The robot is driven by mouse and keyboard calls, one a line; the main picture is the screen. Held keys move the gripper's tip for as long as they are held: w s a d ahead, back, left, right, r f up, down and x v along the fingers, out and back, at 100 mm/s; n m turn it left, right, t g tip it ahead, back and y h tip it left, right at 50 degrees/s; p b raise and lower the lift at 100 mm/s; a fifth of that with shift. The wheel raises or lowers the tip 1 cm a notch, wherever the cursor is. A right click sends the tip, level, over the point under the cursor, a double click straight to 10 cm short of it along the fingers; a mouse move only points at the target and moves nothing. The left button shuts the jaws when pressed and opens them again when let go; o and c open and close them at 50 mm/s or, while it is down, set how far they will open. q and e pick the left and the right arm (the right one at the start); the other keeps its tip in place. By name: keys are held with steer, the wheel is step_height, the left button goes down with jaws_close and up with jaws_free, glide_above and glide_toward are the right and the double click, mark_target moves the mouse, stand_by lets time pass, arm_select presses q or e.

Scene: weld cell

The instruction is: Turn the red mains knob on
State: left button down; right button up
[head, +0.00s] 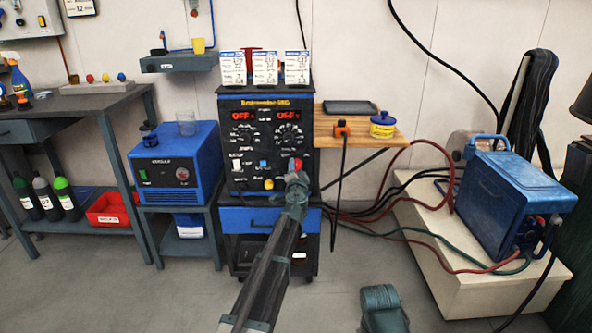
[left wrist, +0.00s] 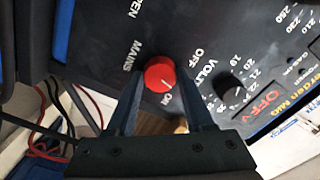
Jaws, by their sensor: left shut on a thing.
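The red mains knob (head: 295,163) is at the lower right of the welding machine's black front panel (head: 262,150). In the left wrist view the red knob (left wrist: 160,74) carries a white pointer line directed toward the ON label (left wrist: 168,95). The OFF label (left wrist: 197,54) is to its upper right and the MAINS label to its left. My left gripper (head: 297,178) is at the panel. Its fingers (left wrist: 160,88) lie on either side of the knob and are shut on it. Both panel displays read OFF in red.
A blue unit (head: 177,162) stands on a small table to the left. A wooden shelf (head: 355,129) with a yellow-and-blue tub (head: 382,122) projects at the right, cables hanging below. White cards (head: 265,68) stand on top of the machine.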

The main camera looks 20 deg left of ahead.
arm_select(q)
steer(key=m, duration=0.6)
steer(key=shift+m, duration=0.3)
stand_by(0.4)
steer(key=shift+c, duration=1.4)
jaws_free()
steer(key=shift+s, duration=0.1)
steer(key=v, duration=1.3)
steer(key=shift+s+d, duration=0.15)
steer(key=shift+s, duration=0.15)
